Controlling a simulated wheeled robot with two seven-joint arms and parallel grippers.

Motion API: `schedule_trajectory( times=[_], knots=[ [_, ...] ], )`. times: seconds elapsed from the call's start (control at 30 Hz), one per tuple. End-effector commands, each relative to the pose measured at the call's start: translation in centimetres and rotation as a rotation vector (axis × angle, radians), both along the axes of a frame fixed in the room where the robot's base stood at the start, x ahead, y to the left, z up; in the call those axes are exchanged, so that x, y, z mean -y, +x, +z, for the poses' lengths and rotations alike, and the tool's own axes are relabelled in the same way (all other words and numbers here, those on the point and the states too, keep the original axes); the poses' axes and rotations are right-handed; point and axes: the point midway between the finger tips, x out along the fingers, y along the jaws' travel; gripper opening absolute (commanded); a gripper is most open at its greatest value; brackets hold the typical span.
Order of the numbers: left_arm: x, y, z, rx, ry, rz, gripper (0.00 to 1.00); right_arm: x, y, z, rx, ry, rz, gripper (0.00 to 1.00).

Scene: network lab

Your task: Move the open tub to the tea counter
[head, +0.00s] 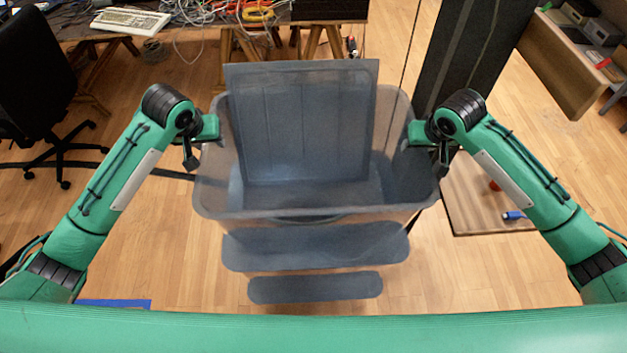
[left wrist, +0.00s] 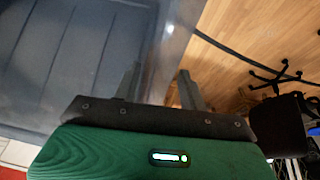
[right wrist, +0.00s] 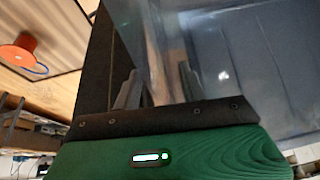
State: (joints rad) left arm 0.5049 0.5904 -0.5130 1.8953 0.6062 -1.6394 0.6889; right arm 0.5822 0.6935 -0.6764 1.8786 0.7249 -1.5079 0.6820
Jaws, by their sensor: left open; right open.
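The open tub (head: 300,202) is large, grey and translucent, in the middle of the head view. A flat grey panel (head: 305,120) stands upright in its opening. My left gripper (head: 207,130) is at the tub's left side rim, open; in the left wrist view its fingers (left wrist: 160,88) lie on either side of the tub's edge. My right gripper (head: 421,133) is at the right side rim, open; in the right wrist view its fingers (right wrist: 156,86) also straddle the edge. Contact is unclear. What bears the tub is hidden. I cannot tell which surface is the tea counter.
A cluttered table (head: 190,22) with cables and a keyboard (head: 130,20) stands at the back. A black office chair (head: 35,75) is at the left. A wooden counter (head: 565,75) is at the far right. A low wooden board (head: 470,205) lies right of the tub. Floor shows between them.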

Motion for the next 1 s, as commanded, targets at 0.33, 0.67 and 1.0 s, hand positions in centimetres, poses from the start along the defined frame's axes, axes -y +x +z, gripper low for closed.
schedule_trajectory(
  times=[0.33,0.67,1.0],
  knots=[
    [0.01,0.04,-0.09,0.000,0.000,0.000,0.30,-0.03,0.05,-0.09,0.000,0.001,0.000,0.30],
    [0.01,0.03,-0.05,0.000,0.000,0.000,0.00,-0.03,0.04,-0.06,0.000,0.001,-0.001,0.00],
    [0.00,0.03,-0.03,0.001,0.000,0.000,0.00,-0.01,0.05,-0.03,0.000,0.000,-0.001,0.00]
  ],
)
